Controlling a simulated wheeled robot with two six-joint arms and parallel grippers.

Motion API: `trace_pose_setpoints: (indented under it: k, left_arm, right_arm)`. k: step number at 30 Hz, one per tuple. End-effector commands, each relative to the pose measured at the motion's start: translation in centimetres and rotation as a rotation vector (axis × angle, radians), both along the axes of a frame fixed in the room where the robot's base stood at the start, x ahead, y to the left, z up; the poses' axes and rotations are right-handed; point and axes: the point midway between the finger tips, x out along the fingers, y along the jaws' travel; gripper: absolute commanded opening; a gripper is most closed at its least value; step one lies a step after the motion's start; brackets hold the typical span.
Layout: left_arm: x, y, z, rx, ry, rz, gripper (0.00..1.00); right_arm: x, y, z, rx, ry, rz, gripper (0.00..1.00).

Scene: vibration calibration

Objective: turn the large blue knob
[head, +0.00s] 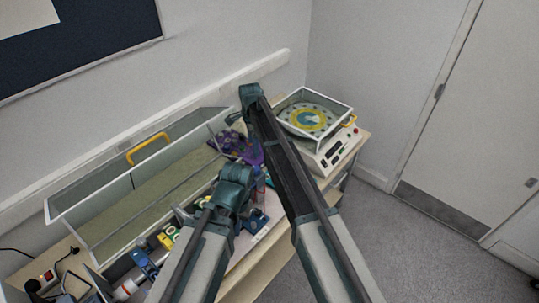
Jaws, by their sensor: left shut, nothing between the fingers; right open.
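My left arm reaches up from the bottom. Its gripper (246,211) is small and partly hidden behind the teal wrist; it is shut and empty, low over the bench front. My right arm reaches farther back. Its gripper (256,157), open, is near a purple cluttered patch (232,142) at the bench's middle; its fingers are hard to make out. I cannot pick out the large blue knob for certain. A blue device (148,265) stands at the lower left, left of my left arm. My arms hide part of the bench.
A long clear-walled case (118,208) with a yellow handle (148,147) fills the bench's left. At right stands a white instrument (334,156) with a clear-covered round dial (308,117) and red button. A power strip (47,277) lies lower left. Floor at right is clear.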

Motion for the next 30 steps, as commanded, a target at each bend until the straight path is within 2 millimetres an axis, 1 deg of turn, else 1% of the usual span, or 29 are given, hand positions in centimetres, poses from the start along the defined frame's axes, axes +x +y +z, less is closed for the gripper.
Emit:
trace_pose_setpoints:
  k: [1, 2, 8, 14, 20, 30]
  left_arm:
    - [0.0, 0.0, 0.2, 0.0, 0.0, 0.0, 0.0]
    - [0.0, 0.0, 0.2, 0.0, 0.0, 0.0, 0.0]
    - [0.0, 0.0, 0.0, 0.0, 0.0, 0.0, 0.0]
    - [0.0, 0.0, -1.0, 0.0, 0.0, -0.002, 0.0]
    - [0.0, 0.0, -3.2, 0.0, -0.001, -0.006, 0.0]
    - [0.1, 0.0, -8.1, 0.0, -0.003, -0.002, 0.0]
  right_arm:
    - [0.5, 0.1, 0.2, 0.001, -0.001, -0.018, 0.86]
    - [0.6, 0.1, 0.2, 0.002, -0.001, -0.024, 0.86]
    - [0.6, 0.0, 0.0, 0.002, -0.001, -0.032, 0.86]
    - [0.6, 0.0, -1.0, 0.002, -0.001, -0.03, 0.86]
    - [0.6, 0.0, -3.2, 0.002, -0.001, -0.03, 0.86]
    - [0.5, 0.0, -8.1, 0.002, -0.001, -0.029, 0.86]
